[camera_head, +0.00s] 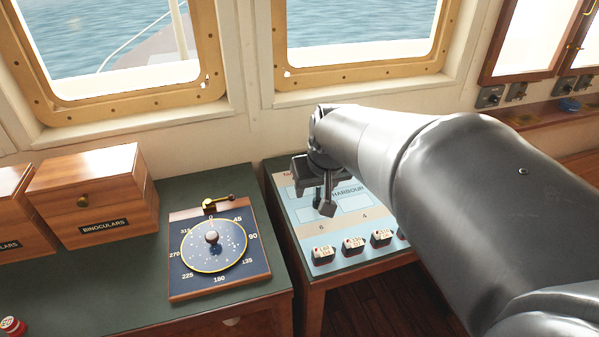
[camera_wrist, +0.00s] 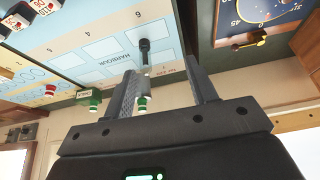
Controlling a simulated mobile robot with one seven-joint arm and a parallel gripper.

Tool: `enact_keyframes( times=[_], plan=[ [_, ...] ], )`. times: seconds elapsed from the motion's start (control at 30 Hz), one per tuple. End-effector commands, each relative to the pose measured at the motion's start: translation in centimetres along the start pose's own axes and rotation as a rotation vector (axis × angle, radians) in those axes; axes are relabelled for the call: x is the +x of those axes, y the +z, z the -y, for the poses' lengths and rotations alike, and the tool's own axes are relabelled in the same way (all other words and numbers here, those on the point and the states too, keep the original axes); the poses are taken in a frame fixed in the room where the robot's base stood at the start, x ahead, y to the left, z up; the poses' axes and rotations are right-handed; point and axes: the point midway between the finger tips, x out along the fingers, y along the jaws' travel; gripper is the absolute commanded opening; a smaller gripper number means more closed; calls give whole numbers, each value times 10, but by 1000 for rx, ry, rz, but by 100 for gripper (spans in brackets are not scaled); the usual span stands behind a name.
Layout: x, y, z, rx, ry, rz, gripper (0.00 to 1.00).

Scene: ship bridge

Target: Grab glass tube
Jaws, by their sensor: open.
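My gripper (camera_head: 325,203) is over the upper left part of a light blue panel marked HARBOUR (camera_head: 349,216). In the wrist view, my gripper (camera_wrist: 160,72) has its two fingers apart. A small pale, upright piece with a green end (camera_wrist: 143,104) shows between the fingers, nearer the left one; it may be the glass tube, but it is too small to be sure. I cannot tell whether a finger touches it. No glass tube can be made out in the head view, where my arm and gripper hide part of the panel.
Several small labelled blocks (camera_head: 353,245) stand along the panel's near edge. A dark peg (camera_wrist: 145,48) stands on the panel beyond my fingers. Left are a compass-dial board (camera_head: 220,287) and a wooden binoculars box (camera_head: 75,205). Window walls rise behind. A gap separates the two tables.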

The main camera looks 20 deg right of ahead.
Motion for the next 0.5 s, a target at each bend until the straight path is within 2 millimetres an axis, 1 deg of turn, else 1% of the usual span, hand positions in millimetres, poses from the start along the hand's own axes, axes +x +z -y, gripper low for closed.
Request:
enact_keyframes(
  times=[0.03, 0.2, 0.3, 0.5],
  plan=[
    [14, -10, -8, 9, 2, 12, 52],
    [52, -38, -33, 25, 7, 29, 52],
    [68, -48, -44, 33, 9, 34, 52],
    [86, -56, -54, 38, 11, 37, 52]
  ],
)
